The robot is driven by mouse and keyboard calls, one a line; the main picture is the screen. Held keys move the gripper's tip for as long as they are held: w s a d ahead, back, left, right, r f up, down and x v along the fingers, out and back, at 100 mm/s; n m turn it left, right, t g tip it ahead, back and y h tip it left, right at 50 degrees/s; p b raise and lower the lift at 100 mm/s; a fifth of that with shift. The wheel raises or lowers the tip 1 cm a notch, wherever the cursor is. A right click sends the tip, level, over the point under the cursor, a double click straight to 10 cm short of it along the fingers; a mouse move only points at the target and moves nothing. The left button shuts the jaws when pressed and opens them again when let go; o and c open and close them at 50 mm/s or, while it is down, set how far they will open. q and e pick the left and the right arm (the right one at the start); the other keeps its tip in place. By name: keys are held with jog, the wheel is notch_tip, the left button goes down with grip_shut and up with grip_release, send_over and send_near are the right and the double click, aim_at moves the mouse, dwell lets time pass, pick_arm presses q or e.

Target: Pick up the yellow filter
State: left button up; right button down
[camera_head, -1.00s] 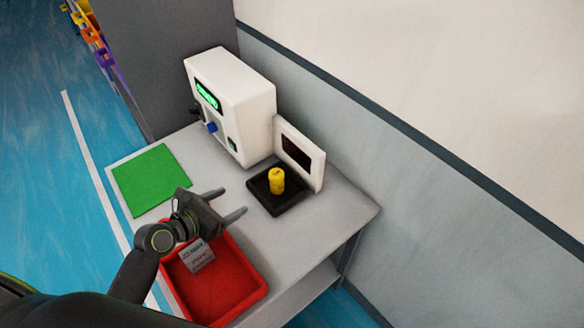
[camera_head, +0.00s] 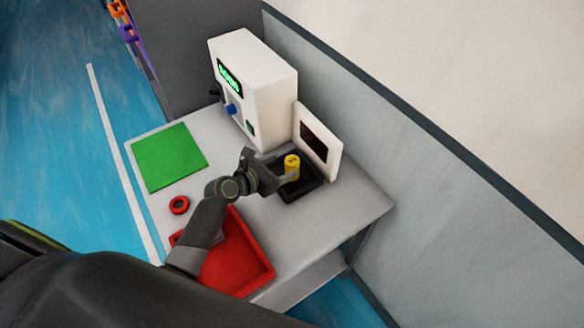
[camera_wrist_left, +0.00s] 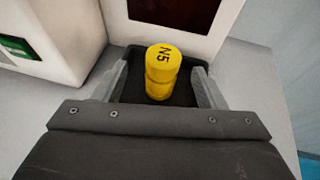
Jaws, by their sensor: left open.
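The yellow filter (camera_head: 292,165) stands upright in a black square tray (camera_head: 305,193) on the table. In the left wrist view the yellow filter (camera_wrist_left: 162,72) shows "N5" on its top and stands between the two fingers. My left gripper (camera_head: 284,168) is open, with its fingers reaching over the black tray on either side of the filter. In the left wrist view my left gripper (camera_wrist_left: 162,82) shows a gap between each finger and the filter. My right gripper is not in view.
A white machine (camera_head: 265,85) with a green display and a white framed panel (camera_head: 322,150) stand behind the tray. The table's right side is clear.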

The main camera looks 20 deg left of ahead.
aim_at(288, 164)
pick_arm(q)
jog(key=shift+d+x, duration=0.2)
jog(key=shift+x, duration=2.45)
jog(key=shift+s+r, duration=0.1)
jog(key=shift+r, duration=0.1)
jog(key=c, duration=1.2)
